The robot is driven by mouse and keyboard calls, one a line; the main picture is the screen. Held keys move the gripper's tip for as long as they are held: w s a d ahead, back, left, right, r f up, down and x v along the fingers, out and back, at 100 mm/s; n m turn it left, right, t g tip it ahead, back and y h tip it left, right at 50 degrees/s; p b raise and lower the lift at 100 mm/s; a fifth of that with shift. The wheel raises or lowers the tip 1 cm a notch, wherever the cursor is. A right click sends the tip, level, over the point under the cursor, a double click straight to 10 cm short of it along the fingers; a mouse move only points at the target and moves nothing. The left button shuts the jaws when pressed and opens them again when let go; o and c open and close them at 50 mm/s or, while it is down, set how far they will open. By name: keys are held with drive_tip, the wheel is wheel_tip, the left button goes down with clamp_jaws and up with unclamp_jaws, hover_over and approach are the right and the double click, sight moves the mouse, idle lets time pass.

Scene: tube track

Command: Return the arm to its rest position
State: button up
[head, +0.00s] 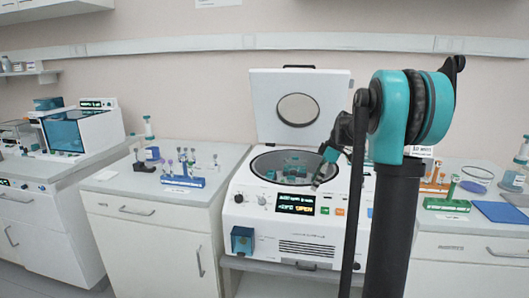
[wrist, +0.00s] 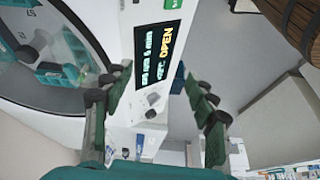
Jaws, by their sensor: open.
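My teal and black arm rises in the right half of the head view. My gripper (head: 322,170) hangs in front of the open centrifuge's bowl, partly hidden by my own arm. In the wrist view my gripper (wrist: 157,105) has its two green-padded fingers spread apart with nothing between them. The white centrifuge (head: 290,222) has its lid (head: 299,104) raised. Its display (head: 295,204) is lit, and in the wrist view the display (wrist: 155,55) reads OPEN. Teal rotor parts (wrist: 70,75) show inside the bowl.
A blue rack (head: 183,181) with several tubes stands on the left counter. A green rack (head: 446,204) and a blue mat (head: 498,212) lie on the right counter. A teal-fronted machine (head: 75,132) stands at far left. Floor shows between the left cabinets.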

drive_tip(key=s+f+m+t+h, duration=0.1)
drive_tip(key=s+f+m, duration=0.4)
drive_tip(key=s, duration=0.5)
drive_tip(key=s+f+m+t+h, duration=0.1)
drive_tip(key=s+f+m, duration=0.4)
drive_tip(key=s, duration=0.6)
drive_tip(key=s+a+f+m+t+h, duration=0.1)
drive_tip(key=s+f+m, duration=0.4)
drive_tip(key=s, duration=0.5)
wheel_tip(320, 180, down, 2)
drive_tip(key=shift+s+f+h, duration=0.1)
drive_tip(key=shift+s+h, duration=0.3)
drive_tip(key=shift+h, duration=0.1)
